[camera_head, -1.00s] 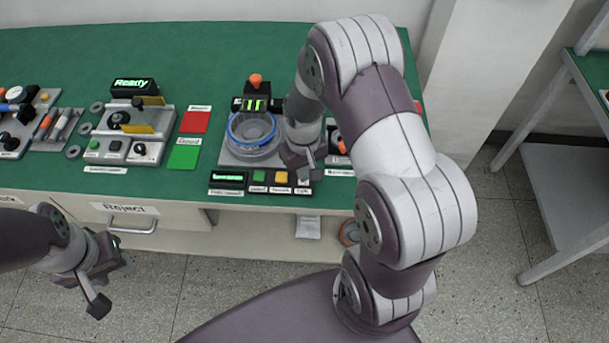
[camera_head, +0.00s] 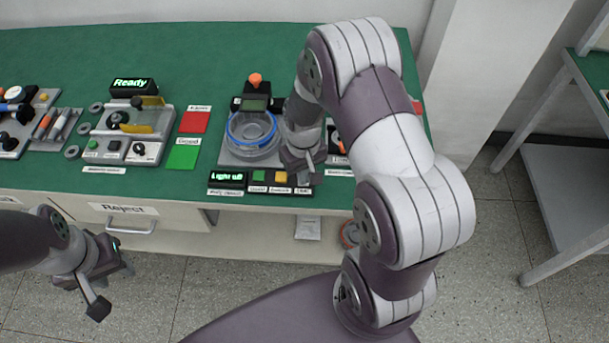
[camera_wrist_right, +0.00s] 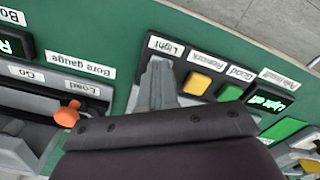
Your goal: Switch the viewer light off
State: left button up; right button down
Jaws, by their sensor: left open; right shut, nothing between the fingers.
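The viewer (camera_head: 252,150) has a clear round dish with a blue ring, and its small screen (camera_head: 256,104) is grey and unlit. The button panel (camera_head: 235,190) at the bench's front edge has a green display (camera_head: 228,177) that reads "Light off"; the same display shows upside down in the right wrist view (camera_wrist_right: 270,101). My right gripper (camera_head: 304,178) is shut and empty, its tips at the panel's right end by the "Light" label (camera_wrist_right: 166,46). They hide the button there. My left gripper (camera_head: 112,287) is open and empty, low in front of the bench.
Green (camera_wrist_right: 230,93) and yellow (camera_wrist_right: 197,84) buttons sit beside the right fingertips. An orange-knobbed lever (camera_wrist_right: 68,115) of the bore gauge is close by. Red (camera_head: 195,122) and green (camera_head: 183,157) mats and a "Ready" station (camera_head: 133,86) lie to the left.

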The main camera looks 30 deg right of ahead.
notch_tip(320, 180, up, 7)
jog(key=p, duration=0.6)
jog(key=shift+p, duration=0.35)
jog(key=s+a+r+t, duration=0.1)
jog(key=s+a+r, duration=0.4)
jog(key=s+r, duration=0.4)
notch_tip(320, 180, up, 2)
jog(key=shift+a+r+n, duration=0.15)
jog(key=shift+r+n, duration=0.05)
jog(key=shift+n, duration=0.1)
